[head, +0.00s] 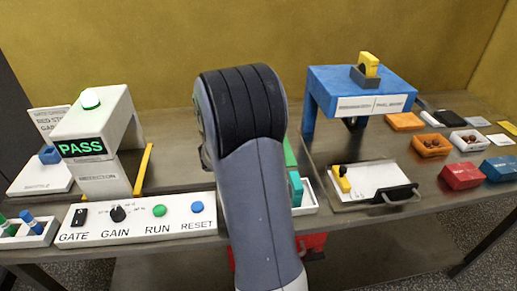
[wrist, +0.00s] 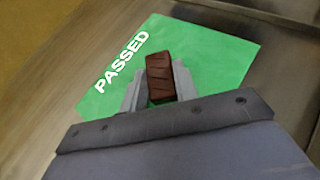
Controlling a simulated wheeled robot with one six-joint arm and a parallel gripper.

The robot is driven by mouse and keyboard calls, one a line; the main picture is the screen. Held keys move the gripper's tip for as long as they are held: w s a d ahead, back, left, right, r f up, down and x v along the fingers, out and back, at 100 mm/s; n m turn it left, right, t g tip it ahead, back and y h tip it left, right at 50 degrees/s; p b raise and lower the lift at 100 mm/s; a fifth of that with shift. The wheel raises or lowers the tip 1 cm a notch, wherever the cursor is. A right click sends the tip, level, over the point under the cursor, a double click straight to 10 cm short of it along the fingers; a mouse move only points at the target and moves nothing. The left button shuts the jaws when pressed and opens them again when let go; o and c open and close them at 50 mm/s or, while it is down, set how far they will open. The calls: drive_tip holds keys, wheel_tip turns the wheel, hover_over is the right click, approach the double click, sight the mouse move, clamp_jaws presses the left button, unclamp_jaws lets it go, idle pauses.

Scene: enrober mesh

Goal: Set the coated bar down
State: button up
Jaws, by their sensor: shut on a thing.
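The coated bar (wrist: 161,80), dark brown with ridges on top, shows in the wrist view between my gripper's fingers. My gripper (wrist: 159,92) is shut on it. The bar is over the green mat marked PASSED (wrist: 206,54); I cannot tell whether it touches the mat. In the head view my arm hides the gripper and the bar, and only a green edge (head: 290,152) shows beside the arm.
The detector (head: 100,145) with a PASS display stands at the left, behind the button panel (head: 140,227). A blue stand (head: 335,85) is at the back right. A clipboard (head: 378,178), small boxes (head: 461,176) and trays (head: 430,146) fill the right side.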

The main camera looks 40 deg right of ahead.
drive_tip(key=o, duration=0.7)
drive_tip(key=shift+o, duration=0.2)
drive_tip(key=shift+r+p, duration=0.3)
drive_tip(key=shift+p, duration=0.1)
drive_tip(key=v, duration=1.1)
drive_tip(key=shift+s+a, duration=0.15)
drive_tip(key=shift+a, duration=0.3)
